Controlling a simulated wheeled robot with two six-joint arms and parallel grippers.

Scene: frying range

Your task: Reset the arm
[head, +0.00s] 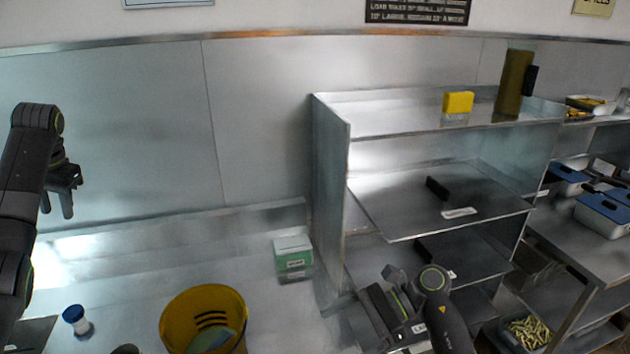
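My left arm comes in from the left edge, and my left gripper (57,208) hangs in front of the steel back wall, above the counter. Its two fingers point down and stand apart with nothing between them. My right gripper (385,318) is at the bottom centre, in front of the lower shelves of the steel rack. Its fingertips are not clearly visible, so I cannot tell whether it is open or shut. I see nothing clearly held in it.
A yellow bucket (203,310), a green-and-white box (293,256) and a blue-capped jar (76,319) stand on the counter. The steel rack (331,180) holds a yellow box (458,102). Blue-lidded containers (603,212) are at the right. The counter's back middle is clear.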

